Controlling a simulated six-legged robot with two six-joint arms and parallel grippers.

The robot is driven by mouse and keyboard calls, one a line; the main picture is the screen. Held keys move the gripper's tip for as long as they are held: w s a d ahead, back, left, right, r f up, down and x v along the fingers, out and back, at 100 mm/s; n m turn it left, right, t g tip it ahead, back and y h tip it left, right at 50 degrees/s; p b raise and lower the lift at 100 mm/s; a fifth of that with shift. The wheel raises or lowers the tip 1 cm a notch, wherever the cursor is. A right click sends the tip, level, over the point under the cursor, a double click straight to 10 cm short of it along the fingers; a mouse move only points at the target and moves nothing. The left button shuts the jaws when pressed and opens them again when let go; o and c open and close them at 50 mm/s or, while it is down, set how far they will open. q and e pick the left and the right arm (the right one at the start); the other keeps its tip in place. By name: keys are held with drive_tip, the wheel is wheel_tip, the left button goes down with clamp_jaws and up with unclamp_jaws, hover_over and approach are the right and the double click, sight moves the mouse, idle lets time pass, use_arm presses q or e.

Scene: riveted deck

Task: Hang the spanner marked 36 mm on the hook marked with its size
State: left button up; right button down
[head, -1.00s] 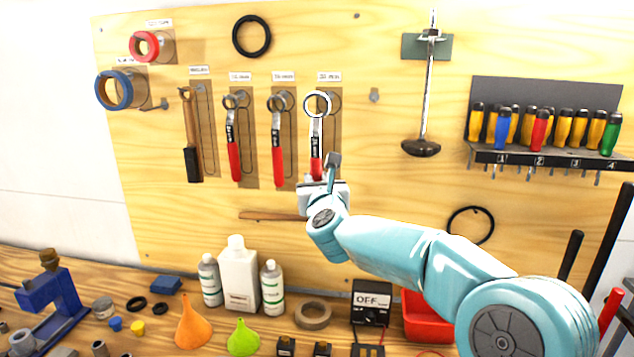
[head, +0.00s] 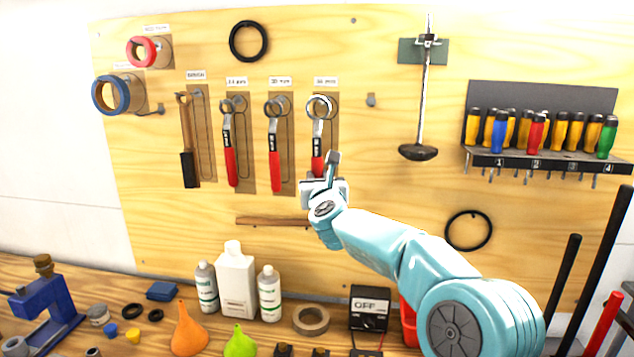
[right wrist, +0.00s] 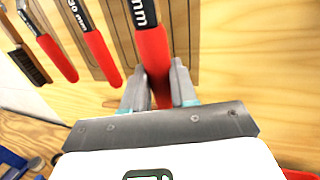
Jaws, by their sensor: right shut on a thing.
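The spanner in my right gripper has a bright ring head, a dark shank and a red handle. In the head view the spanner (head: 317,132) hangs upright before the right-hand spanner outline, under a size label (head: 326,81) too small to read surely. Its ring overlaps the hook spot; whether it is around the hook I cannot tell. My right gripper (head: 322,184) is shut on the lower red handle. The right wrist view shows the fingers (right wrist: 155,92) on both sides of the handle (right wrist: 154,60); "mm" shows, its number is cut off. My left gripper is out of view.
An empty hook (head: 371,100) and a ladle-like tool (head: 424,95) are to the right. Bottles (head: 236,280) stand on the bench below.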

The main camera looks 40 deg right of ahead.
drive_tip(key=shift+w+d+p, duration=0.2)
drive_tip(key=shift+w+d, duration=0.5)
drive_tip(key=shift+d, duration=0.2)
drive_tip(key=shift+w+d+p, duration=0.2)
drive_tip(key=shift+w+d, duration=0.45)
drive_tip(key=shift+d, duration=0.2)
drive_tip(key=shift+w+d+f, duration=0.5)
drive_tip(key=shift+w+d, duration=0.05)
drive_tip(key=shift+d, duration=0.15)
drive_tip(key=c, duration=0.8)
unclamp_jaws()
drive_tip(key=shift+f, duration=0.1)
drive_tip(key=b+v, duration=0.8)
drive_tip(key=v, duration=0.8)
drive_tip(key=shift+s, duration=0.15)
